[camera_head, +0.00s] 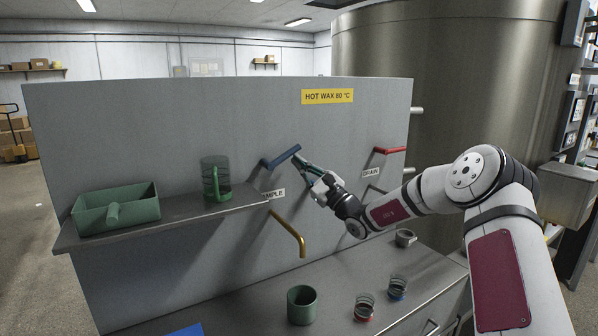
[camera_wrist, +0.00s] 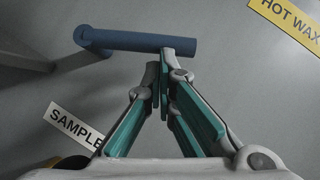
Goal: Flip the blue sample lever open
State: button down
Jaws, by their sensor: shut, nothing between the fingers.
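The blue sample lever (camera_head: 281,157) sticks out from the grey panel above the partly covered SAMPLE label (camera_head: 273,194). In the wrist view the blue lever (camera_wrist: 140,42) lies nearly level across the top, its pivot end at the left. My gripper (camera_head: 301,163) is shut and empty, with its tips close to the lever's free right end. In the wrist view my gripper's tips (camera_wrist: 160,68) are just below that end; I cannot tell whether they touch it. A brass spout (camera_head: 290,232) hangs below the label.
A red DRAIN lever (camera_head: 389,150) is to the right. A shelf (camera_head: 180,222) at the left holds a green tray (camera_head: 140,212) and a clear green-handled jug (camera_head: 216,178). A green cup (camera_head: 301,304) and small glass jars (camera_head: 364,307) stand on the steel counter (camera_head: 250,318).

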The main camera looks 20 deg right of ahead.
aim_at(296, 150)
jog(key=r+n+g, duration=0.1)
jog(key=n, duration=0.1)
jog(key=r+n+g+y, duration=0.1)
jog(key=r+n+g, duration=0.1)
jog(key=n, duration=0.1)
jog(key=a+r+n+g, duration=0.1)
jog(key=n, duration=0.2)
jog(key=shift+s+r+g+y, duration=0.15)
jog(key=shift+g+y, duration=0.15)
jog(key=shift+y, duration=0.1)
jog(key=shift+s+a+r+n+g+h+b, duration=0.15)
jog(key=shift+a+r+n+g+h+b, duration=0.3)
jog(key=shift+n, duration=0.6)
jog(key=shift+s+a+r+n+g+h+b, duration=0.1)
jog(key=shift+a+r+n+g+b, duration=0.1)
jog(key=shift+a+r+n+g, duration=0.65)
jog(key=shift+s+a+r+n+g+h+b, duration=0.15)
jog(key=shift+a+r+n+g+h+b, duration=0.2)
jog(key=shift+n, duration=0.85)
jog(key=shift+f, duration=0.1)
